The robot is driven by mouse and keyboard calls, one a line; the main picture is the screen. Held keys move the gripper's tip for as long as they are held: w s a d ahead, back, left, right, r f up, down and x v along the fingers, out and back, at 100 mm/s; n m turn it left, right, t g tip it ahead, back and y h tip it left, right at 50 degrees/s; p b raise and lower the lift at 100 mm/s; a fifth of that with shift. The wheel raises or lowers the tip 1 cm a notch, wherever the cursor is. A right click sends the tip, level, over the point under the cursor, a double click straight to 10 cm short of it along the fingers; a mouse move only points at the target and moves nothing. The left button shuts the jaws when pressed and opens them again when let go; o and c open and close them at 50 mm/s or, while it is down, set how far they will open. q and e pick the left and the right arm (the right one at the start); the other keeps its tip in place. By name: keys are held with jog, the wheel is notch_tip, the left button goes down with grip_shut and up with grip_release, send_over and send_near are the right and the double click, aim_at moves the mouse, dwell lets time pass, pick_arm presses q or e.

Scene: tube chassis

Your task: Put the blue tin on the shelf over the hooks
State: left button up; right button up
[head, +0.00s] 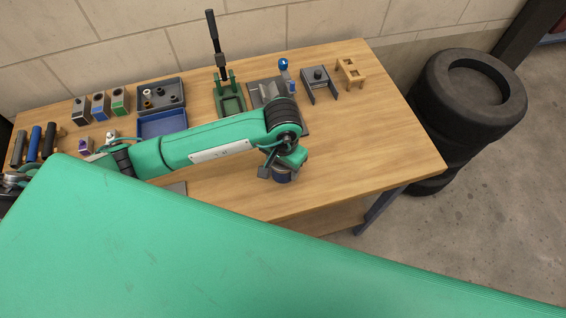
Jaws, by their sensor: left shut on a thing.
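My left gripper (281,168) is at the end of the green arm that reaches across the bench from the left. It is shut on the blue tin (282,178), a small dark blue round thing below the fingers. The gripper covers much of the tin. It is over the front part of the bench top, and I cannot tell whether the tin touches the wood. No shelf and no hooks show in this view. My right gripper is not in view.
The wooden bench (380,140) has free room to the right of the tin. Trays (162,124) and bins lie left. Stacked tyres (460,115) stand right of the bench.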

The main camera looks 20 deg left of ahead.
pick_arm(q)
jog(key=shift+f+b, duration=0.2)
jog(key=shift+b, duration=0.1)
jog(key=o, duration=1.1)
jog(key=shift+r, duration=0.1)
